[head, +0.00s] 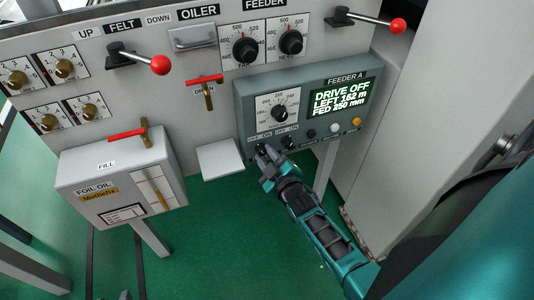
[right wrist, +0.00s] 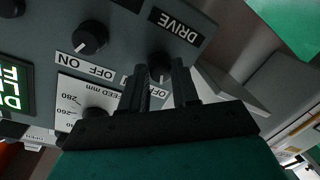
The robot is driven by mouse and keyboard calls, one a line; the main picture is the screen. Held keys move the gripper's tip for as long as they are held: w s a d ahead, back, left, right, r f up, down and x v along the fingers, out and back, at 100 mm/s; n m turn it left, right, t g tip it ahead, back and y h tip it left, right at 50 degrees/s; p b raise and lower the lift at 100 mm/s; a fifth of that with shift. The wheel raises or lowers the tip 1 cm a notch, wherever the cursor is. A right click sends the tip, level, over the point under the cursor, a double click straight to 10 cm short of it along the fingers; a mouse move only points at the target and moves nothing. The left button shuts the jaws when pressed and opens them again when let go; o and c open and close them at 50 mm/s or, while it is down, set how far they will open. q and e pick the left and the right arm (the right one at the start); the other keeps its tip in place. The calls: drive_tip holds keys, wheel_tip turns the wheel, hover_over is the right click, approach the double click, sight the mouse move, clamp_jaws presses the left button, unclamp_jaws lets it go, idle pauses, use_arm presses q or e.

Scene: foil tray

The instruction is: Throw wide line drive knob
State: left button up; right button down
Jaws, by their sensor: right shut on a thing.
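The drive knob (right wrist: 160,62) is a small black rotary knob under a DRIVE label (right wrist: 175,25), which appears upside down in the right wrist view. It is on the grey FEEDER A box (head: 250,107). My right gripper (head: 263,153) reaches its lower left corner and is shut on the knob, with one finger on each side in the right wrist view (right wrist: 160,80). The fingers hide part of the knob and its OFF label. The display (head: 340,97) reads DRIVE OFF, LEFT 162 m, FED 250 mm. My left gripper does not show.
A second black switch knob (head: 290,143) sits just right of the held one; it also shows in the right wrist view (right wrist: 90,37). A feed dial (head: 279,112) is above. A pale shelf (head: 220,158) and the FOIL OIL box (head: 120,180) are left.

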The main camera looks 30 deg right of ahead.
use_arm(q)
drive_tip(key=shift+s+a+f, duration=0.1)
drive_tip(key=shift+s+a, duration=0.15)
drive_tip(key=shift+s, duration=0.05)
use_arm(e)
drive_tip(key=shift+n, duration=0.5)
drive_tip(key=c, duration=0.8)
unclamp_jaws()
drive_tip(key=shift+c, duration=0.2)
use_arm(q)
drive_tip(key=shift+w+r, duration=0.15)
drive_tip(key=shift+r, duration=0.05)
use_arm(e)
drive_tip(key=shift+s, duration=0.1)
